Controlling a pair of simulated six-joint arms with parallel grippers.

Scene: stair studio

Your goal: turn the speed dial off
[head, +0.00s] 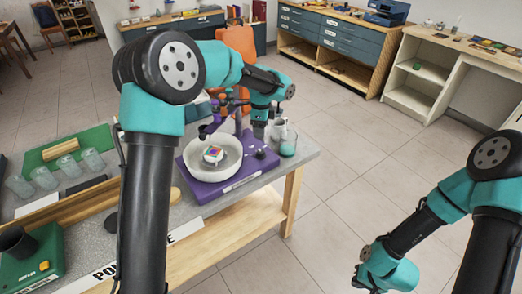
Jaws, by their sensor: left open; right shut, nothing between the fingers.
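A purple machine base (226,183) stands on the grey bench, with a round white bowl (229,172) on it. A small multicoloured block (212,154) sits in the bowl. A small black knob (261,153), which looks like the speed dial, is on the base to the right of the bowl; its setting is too small to read. My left gripper (259,132) is open, pointing down just above the knob; I cannot tell whether it touches it. My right gripper (358,282) is shut and empty at the bottom edge, out over the floor, its fingers hardly visible.
Glass containers (287,143) stand right of the bowl, close to my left gripper. Several clear cups (68,167) and a green device (32,262) are at the left of the bench. Open floor lies to the right.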

